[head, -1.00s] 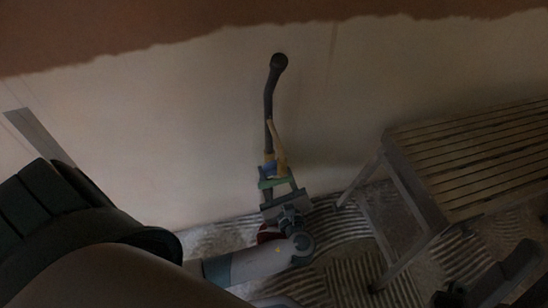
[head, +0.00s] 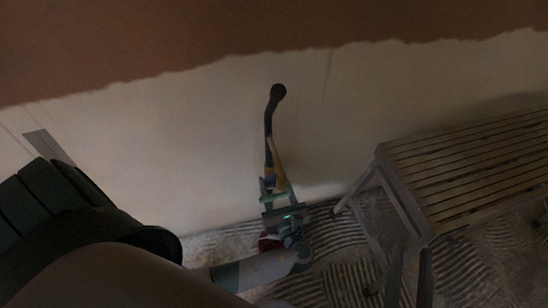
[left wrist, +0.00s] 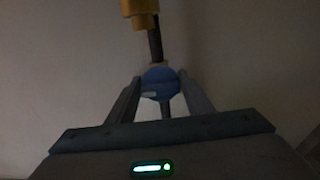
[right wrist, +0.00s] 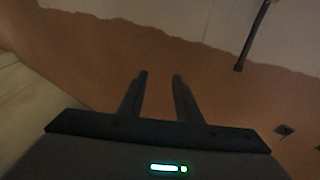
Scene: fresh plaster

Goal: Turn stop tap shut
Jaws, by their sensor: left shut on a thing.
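A dark pipe (head: 271,115) runs down the pale wall to a small brass-yellow fitting (head: 278,180), the stop tap's area, with a thin tan strip beside it. In the left wrist view the brass-coloured fitting (left wrist: 141,13) is above a blue rounded part (left wrist: 160,84). My left gripper (head: 273,186) points up at the fitting; in the left wrist view its fingers (left wrist: 160,88) are shut on the blue part, one on each side. The tap's inner detail is too dark to tell. My right gripper (right wrist: 159,77) is open and empty, facing the wall's reddish-brown area.
A slatted bench (head: 470,160) stands to the right of the pipe, its legs on a ridged, striped floor covering (head: 335,265). A grey flat strip (head: 48,146) is on the wall at left. Small dark diamond shapes (right wrist: 283,130) show in the right wrist view.

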